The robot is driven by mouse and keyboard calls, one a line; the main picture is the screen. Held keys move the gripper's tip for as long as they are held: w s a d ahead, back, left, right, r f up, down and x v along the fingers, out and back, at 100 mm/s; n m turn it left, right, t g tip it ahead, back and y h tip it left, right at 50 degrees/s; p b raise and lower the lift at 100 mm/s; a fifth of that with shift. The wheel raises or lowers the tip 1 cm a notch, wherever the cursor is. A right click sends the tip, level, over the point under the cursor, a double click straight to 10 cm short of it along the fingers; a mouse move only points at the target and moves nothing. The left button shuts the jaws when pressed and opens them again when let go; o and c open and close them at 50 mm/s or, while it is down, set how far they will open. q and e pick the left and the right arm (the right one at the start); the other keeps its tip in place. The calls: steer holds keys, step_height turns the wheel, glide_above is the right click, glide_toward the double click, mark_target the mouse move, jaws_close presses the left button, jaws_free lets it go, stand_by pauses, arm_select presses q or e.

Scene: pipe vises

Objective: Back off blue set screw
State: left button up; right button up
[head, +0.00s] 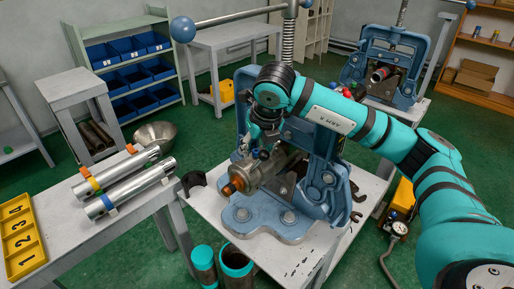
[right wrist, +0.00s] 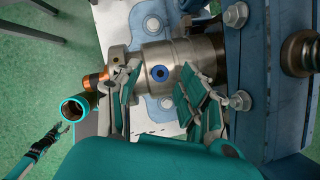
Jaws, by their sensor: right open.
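The blue set screw (right wrist: 160,73) shows in the right wrist view as a blue ring with a dark socket, on the side of a steel cylindrical fitting (right wrist: 180,55). The fitting sits in the near blue vise (head: 325,150), with a copper-coloured end (head: 235,186) pointing left in the head view. My right gripper (right wrist: 160,105) is open, its fingers on either side of the screw in the picture; contact cannot be told. In the head view my right gripper (head: 262,143) hangs over the fitting. A small teal arm end, apparently my left gripper (right wrist: 58,135), shows at lower left.
Two steel pipes (head: 128,187) with coloured bands lie on the left bench beside a yellow numbered tray (head: 20,238). Teal-rimmed tubes (head: 237,262) stand below the vise table's front edge. A second vise (head: 385,62) stands behind. A long-handled screw rises above the near vise.

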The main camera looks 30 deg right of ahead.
steer(key=v, duration=1.1)
steer(key=shift+s, duration=0.15)
